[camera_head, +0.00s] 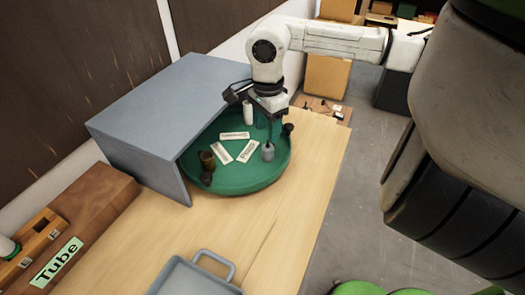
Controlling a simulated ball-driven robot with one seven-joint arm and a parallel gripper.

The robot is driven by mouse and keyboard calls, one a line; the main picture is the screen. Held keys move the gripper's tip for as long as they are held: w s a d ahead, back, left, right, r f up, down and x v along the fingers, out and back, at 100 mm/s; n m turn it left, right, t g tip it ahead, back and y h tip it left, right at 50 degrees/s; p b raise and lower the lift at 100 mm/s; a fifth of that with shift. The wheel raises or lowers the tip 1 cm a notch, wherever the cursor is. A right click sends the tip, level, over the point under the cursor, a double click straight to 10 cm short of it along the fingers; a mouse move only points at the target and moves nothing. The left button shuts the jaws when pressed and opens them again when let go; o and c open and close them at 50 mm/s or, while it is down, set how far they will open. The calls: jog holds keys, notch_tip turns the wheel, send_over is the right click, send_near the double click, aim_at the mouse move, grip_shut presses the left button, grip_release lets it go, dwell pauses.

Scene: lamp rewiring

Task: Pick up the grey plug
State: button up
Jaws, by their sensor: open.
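The grey plug (268,153) stands on the front right part of a round green tray (250,184), near a white label card. My gripper (269,130) points down from above, with its dark fingers just over the plug. The jaws are open. The fingers are small and dark here, so I cannot tell whether they touch the plug or stand around its top.
A grey-blue cover (170,100) stands over the tray's left and back part. The tray also bears a white cylinder (248,113), a brown piece (207,163), a small dark piece (288,129) and label cards (222,155). A grey handled tray (190,278) lies in front.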

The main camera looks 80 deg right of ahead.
aim_at(268, 146)
notch_tip(268, 146, down, 3)
jog(key=shift+r, duration=0.15)
jog(key=shift+s+a+f+p, duration=0.1)
jog(key=shift+f+p, duration=0.5)
jog(key=shift+f, duration=0.75)
jog(key=shift+s+f+p, duration=0.1)
jog(key=shift+f+p, duration=0.45)
jog(key=shift+f, duration=0.75)
jog(key=shift+c, duration=0.5)
jog(key=c, duration=0.7)
jog(key=shift+r, duration=0.1)
